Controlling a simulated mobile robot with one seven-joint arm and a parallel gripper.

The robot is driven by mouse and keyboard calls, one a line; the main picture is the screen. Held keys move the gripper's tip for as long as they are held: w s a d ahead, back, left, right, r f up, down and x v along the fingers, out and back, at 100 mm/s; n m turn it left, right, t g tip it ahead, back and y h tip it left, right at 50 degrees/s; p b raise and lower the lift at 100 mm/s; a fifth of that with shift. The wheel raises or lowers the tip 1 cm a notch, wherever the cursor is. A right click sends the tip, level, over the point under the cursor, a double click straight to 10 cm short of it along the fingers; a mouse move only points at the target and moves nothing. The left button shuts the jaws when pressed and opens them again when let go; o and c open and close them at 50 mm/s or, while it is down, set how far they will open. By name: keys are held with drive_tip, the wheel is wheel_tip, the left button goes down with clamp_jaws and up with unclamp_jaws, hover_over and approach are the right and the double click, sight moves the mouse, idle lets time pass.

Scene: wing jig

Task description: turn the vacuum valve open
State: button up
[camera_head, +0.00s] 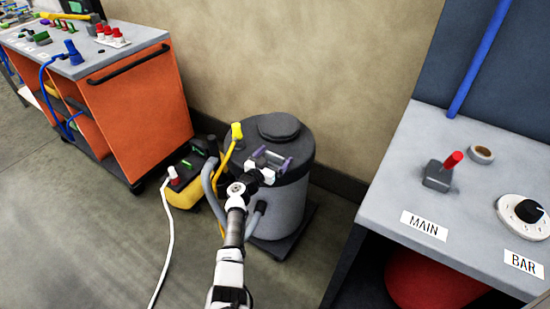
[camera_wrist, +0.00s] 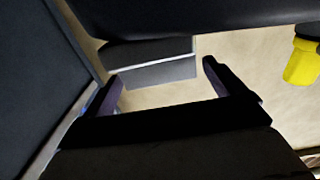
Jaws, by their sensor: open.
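A grey drum with a dark lid (camera_head: 279,127) stands on the floor by the wall. A yellow handle (camera_head: 237,131) stands up at the left of its top, and a yellow piece also shows at the upper right of the wrist view (camera_wrist: 302,62). My gripper (camera_head: 271,160) is over the drum's top, right of the yellow handle. In the wrist view its two dark fingers (camera_wrist: 162,88) are spread apart. A dark and light grey block (camera_wrist: 152,65) shows beyond the gap; I cannot tell whether it touches them. Which part is the vacuum valve is not labelled in view.
A yellow and black machine (camera_head: 186,178) with a white cable stands left of the drum. An orange cart (camera_head: 140,110) is further left. A grey bench (camera_head: 400,185) at right bears a red lever (camera_head: 452,160) by a "MAIN" label and a dial (camera_head: 524,215) by "BAR".

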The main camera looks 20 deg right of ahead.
drive_tip(key=shift+w+d, duration=0.35)
drive_tip(key=c, duration=1)
